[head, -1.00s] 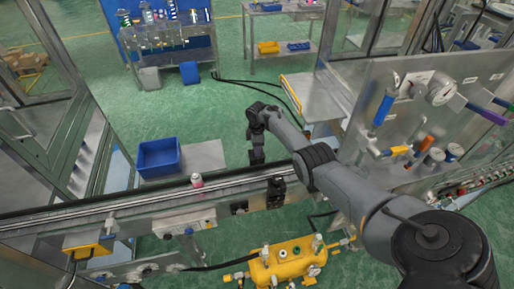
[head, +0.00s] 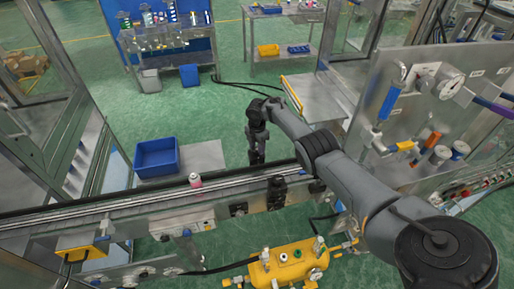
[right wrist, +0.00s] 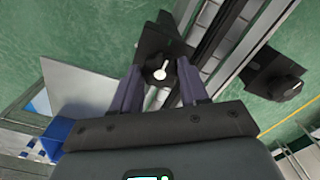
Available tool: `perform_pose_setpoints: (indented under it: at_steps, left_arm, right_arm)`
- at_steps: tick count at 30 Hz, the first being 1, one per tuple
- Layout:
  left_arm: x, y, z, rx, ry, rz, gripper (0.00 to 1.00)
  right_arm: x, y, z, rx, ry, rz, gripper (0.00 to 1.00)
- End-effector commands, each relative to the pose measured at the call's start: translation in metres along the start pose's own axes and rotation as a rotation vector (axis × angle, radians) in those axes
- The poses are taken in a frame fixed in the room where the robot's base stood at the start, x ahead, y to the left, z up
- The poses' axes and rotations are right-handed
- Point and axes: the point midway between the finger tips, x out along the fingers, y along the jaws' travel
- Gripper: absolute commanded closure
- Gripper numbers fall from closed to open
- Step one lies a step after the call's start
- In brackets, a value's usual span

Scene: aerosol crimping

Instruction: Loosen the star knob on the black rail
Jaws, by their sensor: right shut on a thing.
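A black star knob (right wrist: 157,70) with a pale metal stem or pointer at its middle sits on a black bracket (right wrist: 153,42) in the right wrist view. My right gripper (right wrist: 160,82) has one finger on each side of this knob and is shut on it. In the head view my right gripper (head: 257,156) points down at the far side of the rail (head: 120,208), and the knob it holds cannot be made out there. A second black bracket with a knob (right wrist: 285,89) stands across the rail; it also shows in the head view (head: 276,191). My left gripper is out of view.
A white can with a pinkish-red top (head: 195,180) stands on the conveyor left of my gripper. A blue bin (head: 157,157) sits behind the rail. A yellow tank (head: 287,264) is in front, and a panel with valves and gauges (head: 420,110) stands at right.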

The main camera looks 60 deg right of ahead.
Motion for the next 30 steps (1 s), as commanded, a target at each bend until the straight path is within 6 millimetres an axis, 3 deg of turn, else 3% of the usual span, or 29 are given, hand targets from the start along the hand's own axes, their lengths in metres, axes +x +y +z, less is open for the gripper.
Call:
perform_pose_setpoints:
  at_steps: [15,16,20,30]
  left_arm:
    - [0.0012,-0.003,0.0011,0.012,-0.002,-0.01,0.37]
    - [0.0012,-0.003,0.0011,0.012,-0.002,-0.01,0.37]
    - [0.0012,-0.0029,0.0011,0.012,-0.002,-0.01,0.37]
    - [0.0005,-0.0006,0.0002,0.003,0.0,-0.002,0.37]
  right_arm:
    - [-0.0004,0.0002,-0.0003,-0.021,0.0,0.0,0.86]
    - [-0.0004,0.0002,-0.0003,-0.021,0.0,0.0,0.53]
    - [-0.0004,0.0002,-0.0002,-0.021,0.0,0.0,0.33]
    - [-0.002,0.0003,0.0,-0.02,0.0,0.001,0.3]
